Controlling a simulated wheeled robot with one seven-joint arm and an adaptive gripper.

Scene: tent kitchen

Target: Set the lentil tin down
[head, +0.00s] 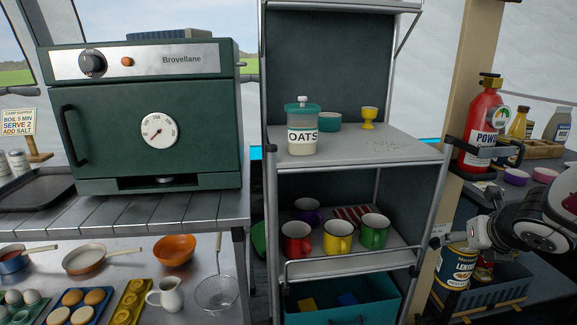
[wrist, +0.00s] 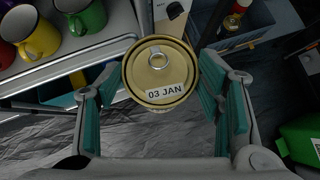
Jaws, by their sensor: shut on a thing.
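The lentil tin (head: 456,268) has a dark label with pale letters and hangs upright at the right of the head view. In the wrist view its gold lid (wrist: 161,72) faces me, with a ring pull and a date label reading 03 JAN. My gripper (wrist: 162,85) is shut on the tin, with teal finger pads on both sides of it. In the head view my gripper (head: 470,236) is at the top of the tin, in front of the lower right shelf. The tin's underside is hidden in both views.
A wheeled shelf unit (head: 425,152) stands left of the tin, with mugs (head: 338,237) on its middle shelf and a teal bin (head: 378,305) below. A red extinguisher (head: 482,125) hangs on the post. A dark crate (head: 510,283) is behind the tin. Dark floor shows below my gripper.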

